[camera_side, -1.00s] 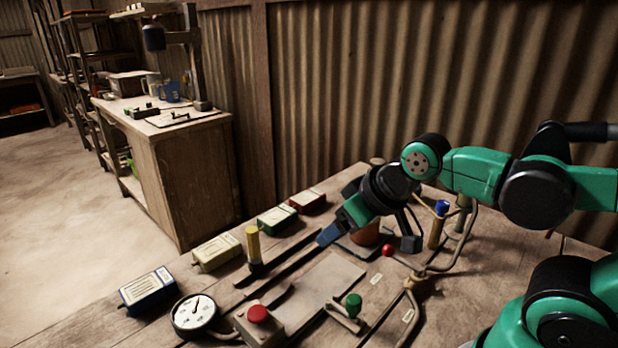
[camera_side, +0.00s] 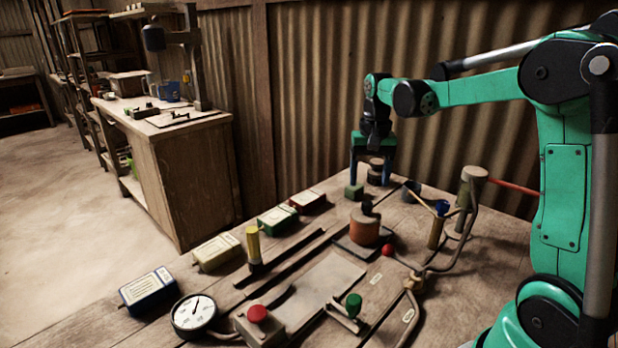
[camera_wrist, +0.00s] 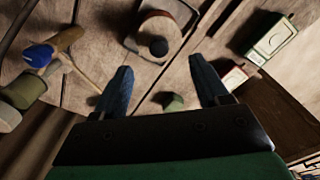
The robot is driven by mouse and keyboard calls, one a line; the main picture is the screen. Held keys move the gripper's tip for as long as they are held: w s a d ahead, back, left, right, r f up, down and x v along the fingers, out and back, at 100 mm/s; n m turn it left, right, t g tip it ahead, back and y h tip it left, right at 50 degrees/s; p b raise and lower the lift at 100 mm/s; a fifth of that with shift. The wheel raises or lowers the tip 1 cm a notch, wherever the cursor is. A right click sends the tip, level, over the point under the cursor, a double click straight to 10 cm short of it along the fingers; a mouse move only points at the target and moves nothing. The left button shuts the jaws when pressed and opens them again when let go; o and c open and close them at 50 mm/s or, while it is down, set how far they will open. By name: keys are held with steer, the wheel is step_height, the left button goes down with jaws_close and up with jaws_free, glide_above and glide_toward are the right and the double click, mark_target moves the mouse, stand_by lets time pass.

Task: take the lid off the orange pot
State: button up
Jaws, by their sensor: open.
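The orange pot (camera_side: 364,230) stands on a dark base plate (camera_side: 345,245) near the middle of the bench. Its lid, with a dark knob (camera_side: 367,207), sits on top. In the wrist view the pot (camera_wrist: 158,27) shows beyond my fingers, with the dark lid knob (camera_wrist: 158,47) facing up. My gripper (camera_side: 370,180) is open, pointing down behind the pot near the bench's far corner, apart from the lid. A small green block (camera_side: 354,191) is near its left finger; in the wrist view the block (camera_wrist: 173,101) shows between the fingers.
A blue-topped post (camera_side: 437,225) and bent pipes are right of the pot, with a red ball (camera_side: 387,250) close in front. Red (camera_side: 308,201) and green (camera_side: 277,219) boxes line the left edge.

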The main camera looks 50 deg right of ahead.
mark_target(367, 202)
steer(key=shift+d+f, duration=0.1)
steer(key=shift+f, duration=2.75)
jaws_close()
